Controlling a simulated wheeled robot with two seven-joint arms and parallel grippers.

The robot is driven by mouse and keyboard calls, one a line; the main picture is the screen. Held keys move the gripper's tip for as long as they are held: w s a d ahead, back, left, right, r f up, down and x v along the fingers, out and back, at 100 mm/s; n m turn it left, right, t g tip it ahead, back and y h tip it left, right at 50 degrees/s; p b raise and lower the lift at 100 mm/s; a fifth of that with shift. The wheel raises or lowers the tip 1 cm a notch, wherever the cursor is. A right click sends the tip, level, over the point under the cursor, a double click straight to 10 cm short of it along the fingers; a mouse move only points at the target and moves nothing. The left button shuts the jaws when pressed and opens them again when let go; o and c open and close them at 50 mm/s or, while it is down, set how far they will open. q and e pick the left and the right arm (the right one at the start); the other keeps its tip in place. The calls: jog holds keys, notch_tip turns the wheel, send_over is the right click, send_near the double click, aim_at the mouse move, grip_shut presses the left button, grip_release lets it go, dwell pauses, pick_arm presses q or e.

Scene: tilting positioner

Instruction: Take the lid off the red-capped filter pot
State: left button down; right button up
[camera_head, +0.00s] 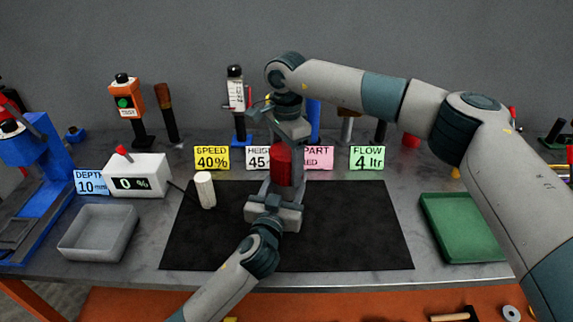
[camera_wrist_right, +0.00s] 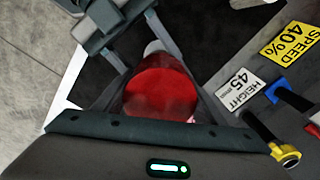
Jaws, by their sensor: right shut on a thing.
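The filter pot's red lid (camera_head: 281,165) stands above the black mat, near the middle of the head view. In the right wrist view the red lid (camera_wrist_right: 160,92) fills the space between the fingers. My right gripper (camera_head: 286,150) reaches down from above and is shut on the lid. A small pale part (camera_wrist_right: 152,47) shows just beyond the lid; the rest of the pot's body is mostly hidden. My left gripper (camera_head: 280,190) comes from the front, low down, with a finger on each side of the pot. Whether its fingers touch the pot is not clear.
A white cylinder (camera_head: 205,190) stands on the black mat (camera_head: 350,225), left of the grippers. A grey tray (camera_head: 98,232) and a display box (camera_head: 139,176) are at left, a green tray (camera_head: 462,228) at right. Cards and tools line the back. The mat's right half is clear.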

aim_at(287, 150)
jog(key=n, duration=0.5)
jog(key=shift+w+d+n, duration=0.1)
jog(key=shift+n, duration=0.3)
jog(key=n, duration=0.6)
jog(key=shift+r, duration=0.55)
jog(key=shift+r, duration=0.35)
jog(key=shift+r, duration=0.3)
jog(key=shift+r, duration=1.95)
